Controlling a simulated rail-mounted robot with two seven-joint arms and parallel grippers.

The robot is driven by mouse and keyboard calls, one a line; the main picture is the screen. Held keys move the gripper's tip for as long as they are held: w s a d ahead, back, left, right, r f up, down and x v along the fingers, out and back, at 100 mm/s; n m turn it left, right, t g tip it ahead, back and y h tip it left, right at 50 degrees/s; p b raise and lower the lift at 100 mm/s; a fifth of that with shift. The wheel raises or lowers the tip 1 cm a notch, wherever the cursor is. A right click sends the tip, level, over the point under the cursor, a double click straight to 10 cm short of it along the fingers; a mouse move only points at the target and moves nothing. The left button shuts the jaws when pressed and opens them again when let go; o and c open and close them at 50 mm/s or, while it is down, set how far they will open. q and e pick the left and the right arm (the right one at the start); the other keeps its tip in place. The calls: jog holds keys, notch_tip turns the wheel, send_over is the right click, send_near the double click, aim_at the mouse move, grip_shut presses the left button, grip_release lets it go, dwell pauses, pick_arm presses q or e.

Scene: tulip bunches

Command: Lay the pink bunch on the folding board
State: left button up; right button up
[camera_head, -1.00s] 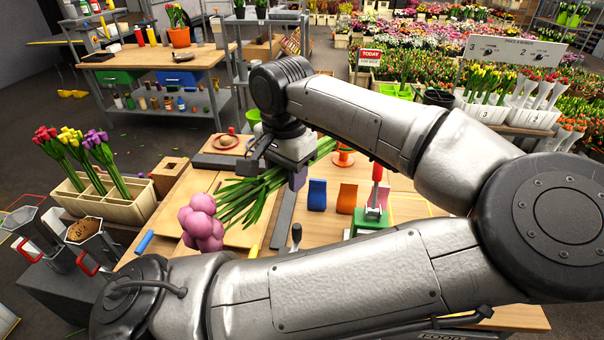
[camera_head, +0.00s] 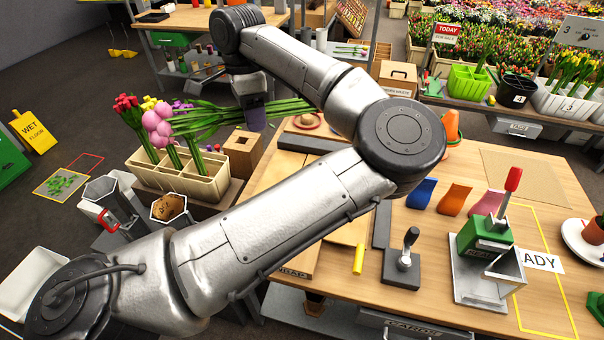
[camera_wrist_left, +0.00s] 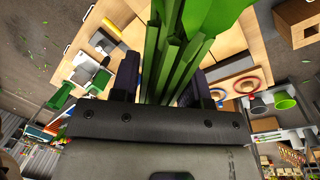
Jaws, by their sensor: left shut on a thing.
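My left gripper (camera_head: 254,112) is shut on the stems of the pink bunch (camera_head: 158,121) and holds it roughly level in the air. The pink heads point left and overlap the cream crate (camera_head: 212,186) in the head view. The green stems (camera_wrist_left: 176,50) run between the fingers in the left wrist view. The light wooden folding board (camera_head: 350,231) lies on the table, mostly hidden behind my arm; no flowers show on its visible part. My right gripper is not in view.
The cream crate holds red (camera_head: 128,104), yellow and purple bunches. An open wooden box (camera_head: 243,152) stands right of it. A stamp (camera_head: 402,262), blue, orange and pink holders and a green press (camera_head: 487,234) stand on the table. A yellow-outlined area is at right.

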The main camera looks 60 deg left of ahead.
aim_at(275, 114)
pick_arm(q)
jog(key=w+a+f+m+g, duration=0.35)
jog(key=w+f+m, duration=0.55)
jog(key=w+m, duration=0.35)
jog(key=shift+w+d+f+m+g+y+b, duration=0.1)
jog(key=shift+w+d+f+m+y+b, duration=0.6)
jog(key=shift+f+m, duration=2.35)
jog(key=shift+w+a+f+m+g+y+b, duration=0.2)
jog(key=shift+f+m+y, duration=1)
jog(key=shift+f, duration=3.75)
jog(key=shift+w+d+f+m+g+y+b, duration=0.15)
jog(key=shift+d+f+m+y+b, duration=0.6)
jog(key=shift+f+m, duration=2.25)
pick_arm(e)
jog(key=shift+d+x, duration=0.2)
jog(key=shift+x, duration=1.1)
pick_arm(q)
jog(key=shift+a+f+n+y, duration=0.15)
jog(key=shift+f+n, duration=0.35)
jog(key=shift+a+f+n+y, duration=0.1)
jog(key=shift+a+f+n, duration=0.05)
jog(key=shift+f+n, duration=0.35)
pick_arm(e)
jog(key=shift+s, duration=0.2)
pick_arm(q)
jog(key=o, duration=1.2)
jog(key=shift+c, duration=0.2)
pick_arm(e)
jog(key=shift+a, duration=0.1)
